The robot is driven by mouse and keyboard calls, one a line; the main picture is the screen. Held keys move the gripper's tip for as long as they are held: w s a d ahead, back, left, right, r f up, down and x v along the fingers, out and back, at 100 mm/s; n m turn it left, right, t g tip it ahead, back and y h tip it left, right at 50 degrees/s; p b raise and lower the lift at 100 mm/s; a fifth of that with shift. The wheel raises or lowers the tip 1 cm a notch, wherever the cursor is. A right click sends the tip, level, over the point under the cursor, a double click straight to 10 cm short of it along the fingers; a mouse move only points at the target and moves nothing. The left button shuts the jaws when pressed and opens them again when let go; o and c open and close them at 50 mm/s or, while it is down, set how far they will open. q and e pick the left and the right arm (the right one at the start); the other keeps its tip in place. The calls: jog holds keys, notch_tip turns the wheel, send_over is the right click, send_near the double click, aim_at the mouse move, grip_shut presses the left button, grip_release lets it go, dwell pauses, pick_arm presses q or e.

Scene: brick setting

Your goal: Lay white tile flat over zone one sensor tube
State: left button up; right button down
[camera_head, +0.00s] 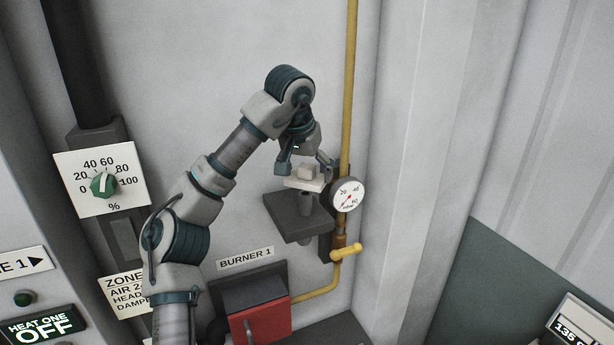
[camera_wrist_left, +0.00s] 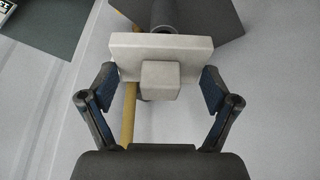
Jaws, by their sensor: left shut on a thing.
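The white tile (camera_head: 304,184) is a flat pale slab with a small square block on top. It also shows in the left wrist view (camera_wrist_left: 190,52). My left gripper (camera_head: 306,171) is shut on it, with one finger at each side edge; the fingers also show in the wrist view (camera_wrist_left: 160,82). The tile looks about level. It is right over the grey sensor tube (camera_head: 306,204), whose top is hidden by the tile. I cannot tell whether tile and tube touch. The tube also shows behind the tile in the wrist view (camera_wrist_left: 166,12). My right gripper is not in view.
The tube stands on a dark wall shelf (camera_head: 283,214). A round pressure gauge (camera_head: 348,195) and a yellow pipe (camera_head: 350,90) with a yellow valve handle (camera_head: 346,253) are close on the right. A red burner box (camera_head: 262,320) is below. The wall above is clear.

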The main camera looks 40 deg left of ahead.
pick_arm(q)
jog(key=shift+a+f, duration=0.1)
jog(key=shift+f, duration=0.75)
jog(key=shift+w+a+f, duration=0.1)
jog(key=shift+a, duration=0.2)
jog(key=shift+d+f, duration=0.1)
jog(key=shift+f, duration=0.25)
jog(key=o, duration=1.1)
jog(key=shift+d, duration=0.2)
